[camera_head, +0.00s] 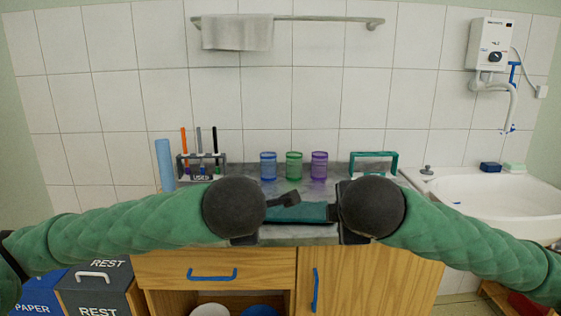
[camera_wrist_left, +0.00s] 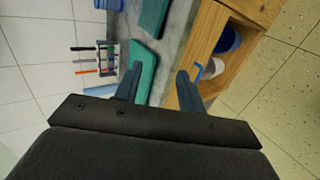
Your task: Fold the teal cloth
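The teal cloth (camera_head: 300,212) lies on the grey counter, partly hidden between and behind my two wrists. In the left wrist view, a darker teal piece (camera_wrist_left: 154,16) and a lighter teal piece (camera_wrist_left: 145,72) lie on the counter with a gap between them. I cannot tell whether both belong to one cloth. My left gripper (camera_head: 290,199) is over the cloth's left part; in its wrist view the fingers (camera_wrist_left: 158,82) are spread, with nothing clearly held. My right gripper (camera_head: 334,213) is at the cloth's right end, its fingers mostly hidden by the wrist.
Blue, green and purple cups (camera_head: 294,166) stand at the back of the counter (camera_head: 250,185). A brush rack (camera_head: 202,163) is left of them, a teal stand (camera_head: 373,156) right. A sink (camera_head: 490,190) is at right. A towel hangs on a wall rail (camera_head: 330,19); bins (camera_head: 100,285) stand lower left.

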